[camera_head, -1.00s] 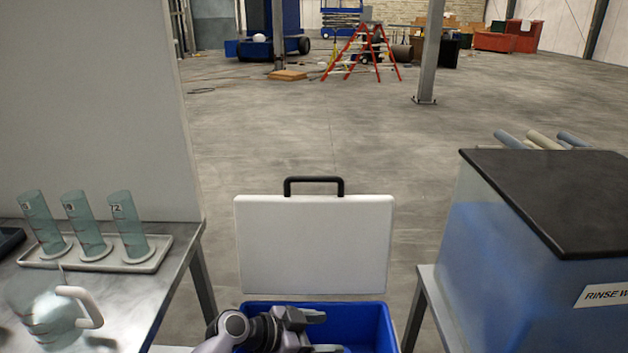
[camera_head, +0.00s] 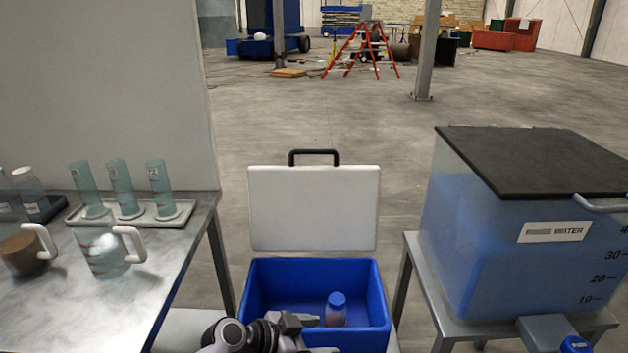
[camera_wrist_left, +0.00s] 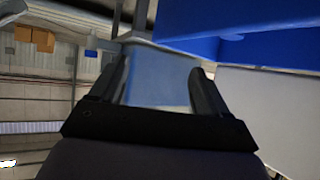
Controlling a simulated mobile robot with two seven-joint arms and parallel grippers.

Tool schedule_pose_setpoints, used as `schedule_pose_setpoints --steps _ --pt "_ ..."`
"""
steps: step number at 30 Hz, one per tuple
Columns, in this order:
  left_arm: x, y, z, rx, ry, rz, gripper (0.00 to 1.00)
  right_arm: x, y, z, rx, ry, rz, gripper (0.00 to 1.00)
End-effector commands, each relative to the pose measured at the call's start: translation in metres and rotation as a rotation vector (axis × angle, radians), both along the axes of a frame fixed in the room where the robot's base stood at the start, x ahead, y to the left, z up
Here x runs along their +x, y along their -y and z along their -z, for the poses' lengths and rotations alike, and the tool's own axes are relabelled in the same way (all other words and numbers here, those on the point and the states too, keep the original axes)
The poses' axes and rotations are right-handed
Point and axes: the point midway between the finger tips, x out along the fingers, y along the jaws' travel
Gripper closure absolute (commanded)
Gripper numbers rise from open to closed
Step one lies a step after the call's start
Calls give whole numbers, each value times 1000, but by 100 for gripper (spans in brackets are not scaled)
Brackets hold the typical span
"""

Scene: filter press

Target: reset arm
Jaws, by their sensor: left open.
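My left gripper (camera_head: 312,337) is at the bottom centre of the head view, low over the front of an open blue case (camera_head: 262,290). Its jaws are apart with nothing seen between them; in the left wrist view the two fingers (camera_wrist_left: 160,88) are also spread. The case has a raised white lid (camera_head: 314,208) with a black handle (camera_head: 314,153). My right gripper is not in view.
On the left table (camera_head: 130,312) are a tray of glass cylinders (camera_head: 122,190), a clear jug (camera_head: 103,260), a mug (camera_head: 22,254) and bottles (camera_head: 28,180). A blue-filled water tank (camera_head: 480,245) with a black lid stands at right. Open floor (camera_head: 330,115) lies behind.

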Motion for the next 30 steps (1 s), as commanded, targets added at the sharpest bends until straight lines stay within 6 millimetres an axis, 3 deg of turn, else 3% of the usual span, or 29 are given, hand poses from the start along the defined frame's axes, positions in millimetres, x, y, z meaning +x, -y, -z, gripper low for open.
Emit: schedule_pose_setpoints --steps 1,6,12,15,21,28,30 --pt "-11 -11 27 17 -33 -47 24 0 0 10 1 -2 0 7" --pt "-40 -46 77 58 -103 -229 24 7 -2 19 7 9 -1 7" --pt "-89 -97 129 98 -157 -477 24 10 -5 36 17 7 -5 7" --pt "-115 -123 145 107 -166 -593 24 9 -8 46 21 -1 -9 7" --pt "-164 -164 155 99 -150 -779 24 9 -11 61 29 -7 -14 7" --pt "-207 -195 147 62 -107 -909 24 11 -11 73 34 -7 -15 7" --pt "-205 -196 120 61 -101 -912 24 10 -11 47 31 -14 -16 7"
